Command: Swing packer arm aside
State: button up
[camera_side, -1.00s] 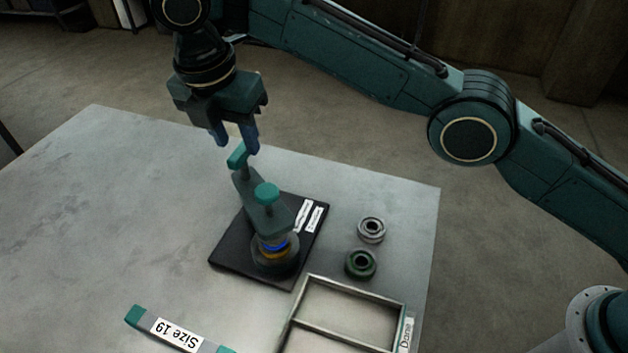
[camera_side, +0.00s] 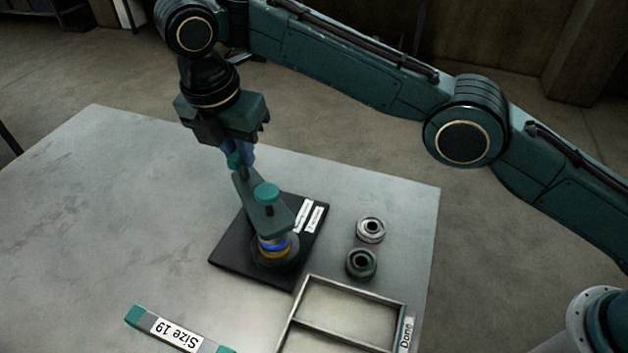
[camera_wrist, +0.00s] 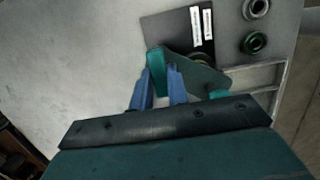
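The packer arm (camera_side: 250,196) is a grey-green lever over a black base plate (camera_side: 233,255). It has a teal knob (camera_side: 267,194) on top and a teal handle (camera_wrist: 156,62) at its far end. Below its near end is a round stack (camera_side: 275,251) with blue and yellow rings. My gripper (camera_side: 240,160) is at the handle, pointing down. In the wrist view, its blue fingers (camera_wrist: 160,78) stand close on both sides of the handle and look shut on it. The handle is mostly hidden by the fingers in the side view.
A silver bearing ring (camera_side: 370,230) and a green ring (camera_side: 361,263) lie right of the plate. A divided tray labelled "Done" (camera_side: 352,333) is at the front right. A bar labelled "Size 19" (camera_side: 176,332) lies at the front left. The left table surface (camera_side: 110,210) is clear.

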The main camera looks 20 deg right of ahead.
grip_shut()
jog(key=shift+d+n+y, duration=0.1)
jog(key=shift+n+y, duration=0.2)
jog(key=shift+n, duration=1.7)
jog(key=o, duration=0.7)
grip_release()
jog(key=shift+r, duration=0.15)
jog(key=shift+s+r, duration=0.1)
jog(key=shift+r, duration=2.55)
